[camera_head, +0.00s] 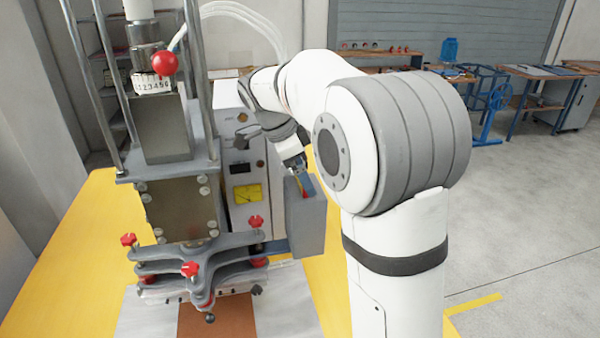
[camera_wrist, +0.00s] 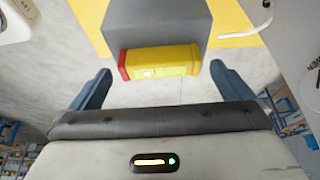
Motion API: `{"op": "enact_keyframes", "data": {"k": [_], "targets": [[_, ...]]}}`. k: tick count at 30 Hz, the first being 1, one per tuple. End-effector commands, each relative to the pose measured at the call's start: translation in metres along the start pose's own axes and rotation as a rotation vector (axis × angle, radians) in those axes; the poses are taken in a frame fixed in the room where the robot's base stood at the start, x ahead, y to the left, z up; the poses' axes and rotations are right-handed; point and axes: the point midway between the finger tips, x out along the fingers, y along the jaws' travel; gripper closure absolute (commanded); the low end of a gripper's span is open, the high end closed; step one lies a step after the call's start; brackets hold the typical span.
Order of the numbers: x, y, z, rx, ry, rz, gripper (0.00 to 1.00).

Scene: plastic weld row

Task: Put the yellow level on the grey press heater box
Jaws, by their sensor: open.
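The yellow level (camera_wrist: 165,62) has a red end at the left in the wrist view. It appears to lie on the grey press heater box (camera_wrist: 165,22), along the box's near edge. In the head view, a small piece of the level (camera_head: 307,187) shows at the top of the grey box (camera_head: 307,225). My gripper (camera_wrist: 160,69) is open, with one blue finger on each side of the level and gaps to both ends. In the head view my gripper (camera_head: 297,168) is just above the box, partly hidden.
A tall press with red knobs (camera_head: 190,268) stands left of the box. A white control cabinet (camera_head: 245,180) with a yellow meter is behind. The yellow table (camera_head: 85,225) lies below. Workbenches (camera_head: 545,72) stand far right, with open floor before them.

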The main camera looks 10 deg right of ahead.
Motion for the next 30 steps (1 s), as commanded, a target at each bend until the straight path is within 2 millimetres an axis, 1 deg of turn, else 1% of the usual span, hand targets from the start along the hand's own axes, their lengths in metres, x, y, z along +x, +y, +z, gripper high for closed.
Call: {"op": "enact_keyframes", "data": {"k": [9,12,15,20,25,28,30], "targets": [[-0.067,-0.001,0.002,-0.001,-0.001,-0.007,0.0],[-0.086,-0.001,0.001,0.0,-0.001,-0.006,0.0],[-0.1,-0.001,0.002,-0.002,-0.001,-0.004,0.0],[-0.112,0.0,0.001,-0.002,0.0,-0.002,0.0],[-0.113,0.003,0.0,-0.018,-0.005,-0.004,0.0],[-0.107,0.014,-0.004,-0.1,-0.026,-0.015,0.0],[-0.099,0.028,-0.008,-0.202,-0.05,-0.031,0.0]]}}
